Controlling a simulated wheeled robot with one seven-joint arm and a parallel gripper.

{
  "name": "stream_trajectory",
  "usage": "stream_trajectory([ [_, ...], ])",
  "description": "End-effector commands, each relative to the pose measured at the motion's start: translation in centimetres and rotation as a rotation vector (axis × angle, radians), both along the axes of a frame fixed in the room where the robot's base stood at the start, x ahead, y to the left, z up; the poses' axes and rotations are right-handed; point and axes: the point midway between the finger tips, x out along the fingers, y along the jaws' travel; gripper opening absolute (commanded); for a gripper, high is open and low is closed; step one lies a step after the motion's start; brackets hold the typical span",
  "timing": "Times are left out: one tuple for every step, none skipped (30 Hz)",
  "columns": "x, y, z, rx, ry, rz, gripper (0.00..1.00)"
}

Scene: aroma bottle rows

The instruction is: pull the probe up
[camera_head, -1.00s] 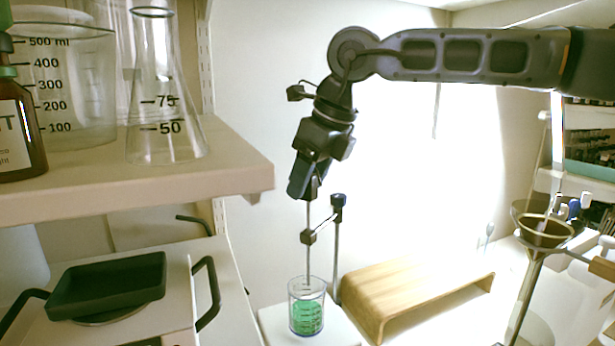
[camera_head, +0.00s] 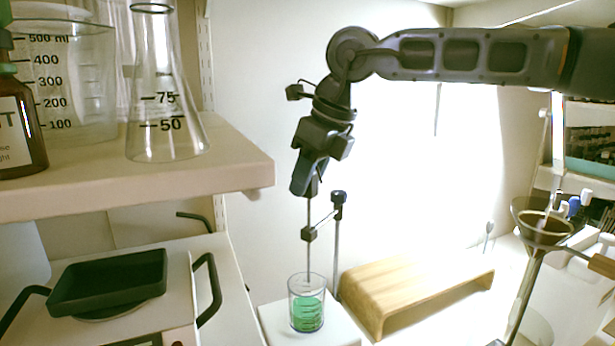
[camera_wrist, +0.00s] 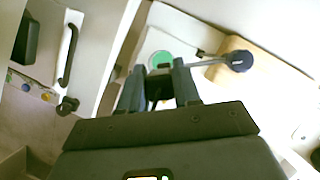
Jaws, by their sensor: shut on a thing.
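The probe (camera_head: 309,257) is a thin upright rod whose lower end reaches into a glass beaker (camera_head: 307,304) of green liquid. My gripper (camera_head: 310,190) is shut on the probe's top, above the beaker. A small dark clamp (camera_head: 308,234) on a side arm sits around or beside the rod, joined to a stand (camera_head: 338,240) just right of it. In the wrist view my gripper's fingers (camera_wrist: 158,85) point at the green liquid (camera_wrist: 160,59), and the dark probe top is between them. The rod's tip is not clearly visible in the liquid.
A wooden riser (camera_head: 415,290) stands right of the beaker. A shelf (camera_head: 130,185) with an Erlenmeyer flask (camera_head: 165,95), large beaker and brown bottle is at upper left. A dark tray (camera_head: 108,282) sits lower left. A funnel (camera_head: 542,225) on a stand is at right.

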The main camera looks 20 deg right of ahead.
Motion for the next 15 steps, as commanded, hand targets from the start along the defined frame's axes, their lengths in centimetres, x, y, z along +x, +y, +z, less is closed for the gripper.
stream_trajectory([
  [0.0,0.0,0.0,-0.001,-0.001,0.0,0.0],
  [0.0,0.0,0.0,-0.001,-0.001,0.0,0.0],
  [0.0,0.0,0.0,-0.001,-0.001,0.0,0.0],
  [0.0,0.0,0.0,-0.001,-0.001,0.0,0.0],
  [0.0,0.0,0.1,-0.001,-0.001,0.0,0.0],
  [0.0,0.0,0.2,0.0,-0.001,0.0,0.0],
  [0.0,0.0,0.4,-0.001,-0.002,-0.001,0.0],
  [0.1,-0.1,0.7,-0.001,-0.002,-0.001,0.0],
  [0.1,-0.1,1.2,-0.002,-0.002,-0.001,0.0],
  [0.1,-0.1,1.7,-0.001,-0.002,-0.001,0.0],
  [0.1,0.0,2.2,0.0,-0.003,-0.001,0.0],
  [0.1,0.0,2.9,-0.001,-0.004,-0.001,0.0],
  [0.1,0.0,3.3,-0.001,-0.003,0.0,0.0],
  [0.1,0.0,3.7,-0.001,-0.002,-0.001,0.0],
  [0.0,0.0,3.9,0.0,-0.001,0.0,0.0],
])
